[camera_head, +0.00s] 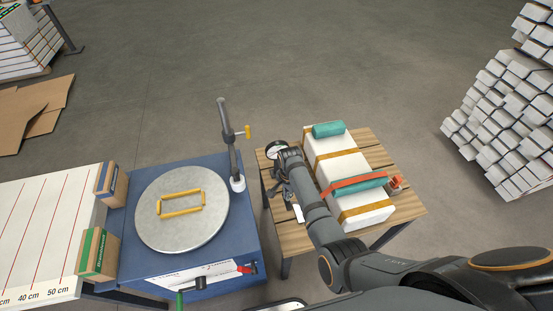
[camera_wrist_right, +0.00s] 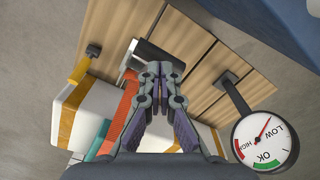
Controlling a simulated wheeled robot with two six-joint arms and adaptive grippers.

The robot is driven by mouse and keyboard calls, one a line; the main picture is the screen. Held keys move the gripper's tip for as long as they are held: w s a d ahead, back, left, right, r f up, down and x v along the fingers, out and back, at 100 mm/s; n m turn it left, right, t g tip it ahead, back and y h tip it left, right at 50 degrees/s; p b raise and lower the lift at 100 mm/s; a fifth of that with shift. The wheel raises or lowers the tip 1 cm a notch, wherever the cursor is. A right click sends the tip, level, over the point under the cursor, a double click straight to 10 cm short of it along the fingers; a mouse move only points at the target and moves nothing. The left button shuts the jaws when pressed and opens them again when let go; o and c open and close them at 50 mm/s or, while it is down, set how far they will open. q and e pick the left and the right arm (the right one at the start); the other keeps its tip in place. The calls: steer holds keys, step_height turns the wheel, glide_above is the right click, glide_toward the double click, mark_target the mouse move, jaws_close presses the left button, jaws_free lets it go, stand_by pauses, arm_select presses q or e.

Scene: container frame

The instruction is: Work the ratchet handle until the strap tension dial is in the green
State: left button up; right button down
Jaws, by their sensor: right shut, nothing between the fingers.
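The strap tension dial (camera_wrist_right: 266,140) is a round white gauge on a dark post at the right of the wrist view. Its red needle points up in that picture, outside the green OK band. The dial also shows in the head view (camera_head: 274,149), too small to read. The ratchet handle (camera_wrist_right: 153,55) appears dark, beside a silver plate, just beyond my right fingertips. An orange strap (camera_wrist_right: 118,112) runs from there over the white load (camera_head: 341,170). My right gripper (camera_wrist_right: 158,70) is shut and empty; contact with the handle cannot be told. My left gripper is out of view.
The load lies on a slatted wooden table (camera_head: 405,205) with teal pads and yellow bands. Left of it, a blue stand (camera_head: 245,245) carries a grey turntable (camera_head: 180,230) and an upright post (camera_head: 229,140). Stacked white boxes (camera_head: 510,110) stand at far right. Open floor lies behind.

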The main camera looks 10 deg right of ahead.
steer(key=shift+f, duration=0.1)
stand_by(0.3)
steer(key=shift+a+f+b, duration=1)
steer(key=shift+f+b, duration=2.2)
steer(key=shift+f, duration=1.15)
step_height(320, 180, up, 12)
steer(key=p, duration=1.2)
steer(key=shift+r, duration=0.15)
